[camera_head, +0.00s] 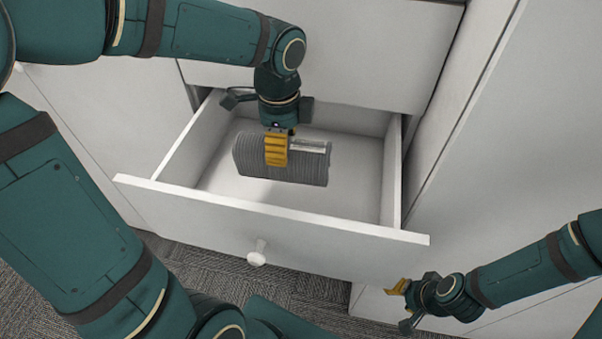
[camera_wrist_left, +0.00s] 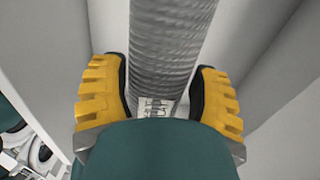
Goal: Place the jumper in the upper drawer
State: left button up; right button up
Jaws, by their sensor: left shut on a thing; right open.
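The jumper (camera_head: 305,170) is a grey, ribbed, rolled bundle with a pale printed patch. My left gripper (camera_head: 277,150) is shut on it, with yellow fingers on both sides of the roll. The left wrist view shows the jumper (camera_wrist_left: 170,45) between the fingers of the left gripper (camera_wrist_left: 160,95). The drawer (camera_head: 270,225) is pulled open, and the jumper is inside its outline in the head view. I cannot tell whether the jumper touches the drawer floor. My right gripper (camera_head: 399,290) is open and empty, low at the right, beside the drawer front.
A white round knob (camera_head: 257,254) sticks out from the drawer front. A closed white front (camera_head: 370,50) rises behind the open drawer. White cabinet panels stand left and right. Dark grey carpet (camera_head: 300,290) lies below. The drawer floor around the jumper looks bare.

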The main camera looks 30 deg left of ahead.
pick_arm(q)
jog(key=shift+s, duration=0.15)
jog(key=shift+f+m, duration=0.3)
notch_tip(320, 180, down, 4)
jog(key=shift+s+a+f+b, duration=0.1)
jog(key=shift+a+f+b, duration=0.05)
jog(key=shift+b, duration=0.75)
jog(key=shift+f+b, duration=0.8)
jog(key=shift+f, duration=1.7)
jog(key=o, duration=1.3)
jog(key=shift+f, duration=0.15)
